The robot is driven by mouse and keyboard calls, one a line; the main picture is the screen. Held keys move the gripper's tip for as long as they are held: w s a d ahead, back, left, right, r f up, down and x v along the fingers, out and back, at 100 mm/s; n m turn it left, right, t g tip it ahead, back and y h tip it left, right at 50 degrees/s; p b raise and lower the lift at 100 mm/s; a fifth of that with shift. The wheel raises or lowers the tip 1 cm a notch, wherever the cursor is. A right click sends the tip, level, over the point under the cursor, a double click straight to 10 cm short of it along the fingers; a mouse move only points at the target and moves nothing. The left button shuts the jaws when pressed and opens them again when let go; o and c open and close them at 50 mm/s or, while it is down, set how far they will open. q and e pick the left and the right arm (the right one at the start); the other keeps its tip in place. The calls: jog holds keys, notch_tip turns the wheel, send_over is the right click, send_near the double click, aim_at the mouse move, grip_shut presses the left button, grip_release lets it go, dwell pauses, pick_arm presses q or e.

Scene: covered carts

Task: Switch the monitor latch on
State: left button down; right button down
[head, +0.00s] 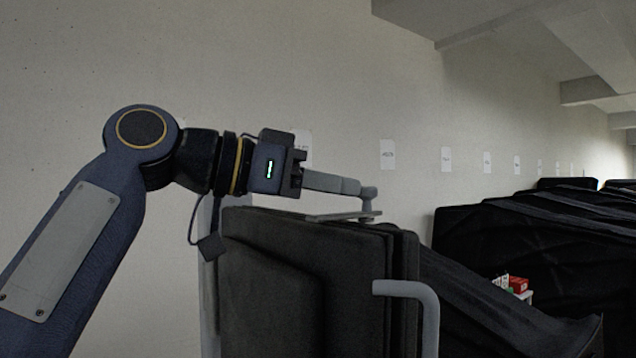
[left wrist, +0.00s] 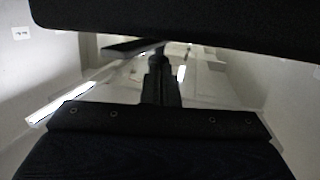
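The monitor (head: 300,260) is a dark flat panel standing upright on the cart, in the middle of the head view. Its latch (head: 335,216) looks like a thin grey lever along the top edge, with a short round post at its right end. My left gripper (head: 352,186) reaches in from the left just above the panel, its fingertips at the post. In the left wrist view the two fingers (left wrist: 161,85) lie close together, and the lever (left wrist: 130,47) extends left from their tips. I cannot tell whether the post is between them. My right gripper is out of view.
A grey tube handle (head: 415,291) is at the panel's right side. Black-covered carts (head: 530,240) stand to the right, with a small red box (head: 518,285) in front of them. A plain wall with paper sheets (head: 387,154) is behind.

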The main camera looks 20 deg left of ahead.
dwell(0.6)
pick_arm(q)
jog(key=v, duration=0.7)
jog(key=shift+s+a+b, duration=0.25)
jog(key=shift+s+b, duration=0.05)
jog(key=shift+b, duration=0.1)
